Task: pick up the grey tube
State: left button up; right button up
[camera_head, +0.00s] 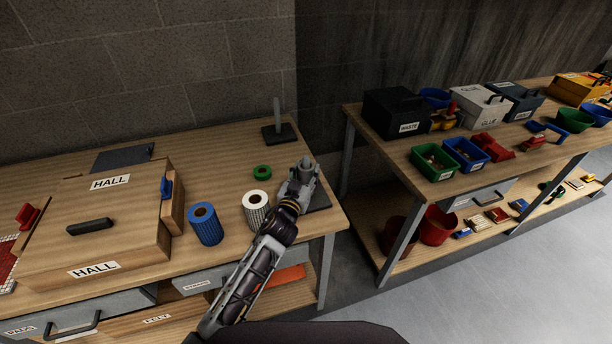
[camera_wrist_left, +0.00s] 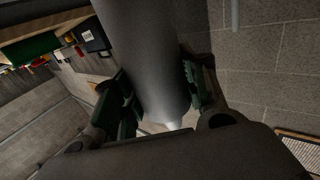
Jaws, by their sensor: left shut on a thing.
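The grey tube (camera_head: 306,168) is at the front right of the near bench, in my left gripper (camera_head: 299,186). In the left wrist view the tube (camera_wrist_left: 150,50) runs between the two green-padded fingers of my left gripper (camera_wrist_left: 160,97), which are shut on it. In the head view the gripper hides much of the tube, and a dark flat base (camera_head: 319,202) shows beside and below it. I cannot tell whether the tube touches that base. My right gripper is not in view.
Near the gripper stand a white roll (camera_head: 256,210), a blue roll (camera_head: 206,226) and a green ring (camera_head: 262,170). A stand with an upright post (camera_head: 278,128) is behind. A wooden HALL box (camera_head: 100,235) fills the left. Another bench with bins is at right, across a gap.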

pick_arm(q)
notch_tip(320, 180, up, 27)
dwell(0.6)
